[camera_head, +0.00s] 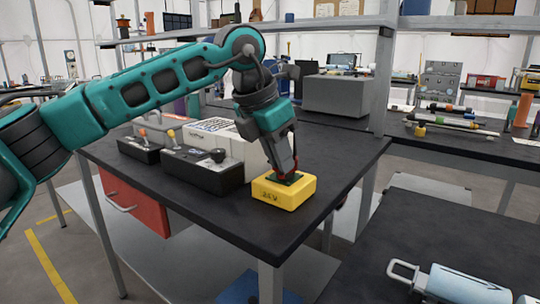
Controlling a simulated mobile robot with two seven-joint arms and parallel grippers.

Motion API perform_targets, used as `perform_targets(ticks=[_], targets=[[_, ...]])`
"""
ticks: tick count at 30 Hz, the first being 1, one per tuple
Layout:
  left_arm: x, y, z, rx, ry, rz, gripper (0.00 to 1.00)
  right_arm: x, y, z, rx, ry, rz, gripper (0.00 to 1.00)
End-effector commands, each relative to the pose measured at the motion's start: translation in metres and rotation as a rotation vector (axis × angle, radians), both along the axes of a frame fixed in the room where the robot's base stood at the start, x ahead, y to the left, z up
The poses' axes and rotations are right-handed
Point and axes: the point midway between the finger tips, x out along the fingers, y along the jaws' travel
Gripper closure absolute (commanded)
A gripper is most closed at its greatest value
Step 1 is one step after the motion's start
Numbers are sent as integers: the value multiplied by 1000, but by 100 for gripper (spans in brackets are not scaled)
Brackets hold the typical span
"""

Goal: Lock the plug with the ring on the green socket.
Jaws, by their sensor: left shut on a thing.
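A yellow box (284,192) marked 24V stands on the dark workbench near its front right corner. The green socket (291,179) shows as a small dark green patch on top of the box. My left gripper (285,172) points down onto it, with its fingertips right at the socket. It is shut on a small part there, but the fingers cover it. The plug and ring cannot be made out apart from the fingers. My right gripper is not in view.
Black and white device boxes (205,165) with knobs stand on the bench (345,165) just left of the yellow box. A grey metal post (381,75) rises behind. A second dark table (470,230) with a white cylinder (470,284) is at lower right. The bench right of the box is clear.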

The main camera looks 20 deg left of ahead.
Motion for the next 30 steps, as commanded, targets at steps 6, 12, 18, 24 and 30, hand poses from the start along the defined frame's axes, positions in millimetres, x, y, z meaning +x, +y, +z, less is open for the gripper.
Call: perform_targets(ticks=[6, 12, 18, 24, 30], targets=[[2, -15, -1, 1, -1, 201, 100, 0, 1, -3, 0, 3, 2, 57], [7, -27, 0, 1, -1, 392, 100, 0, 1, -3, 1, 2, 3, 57], [13, -38, 1, 1, 0, 584, 100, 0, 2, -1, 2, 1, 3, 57], [22, -46, 1, 1, 1, 766, 100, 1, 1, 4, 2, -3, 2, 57], [29, -51, 1, 1, 1, 919, 100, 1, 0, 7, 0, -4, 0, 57]])
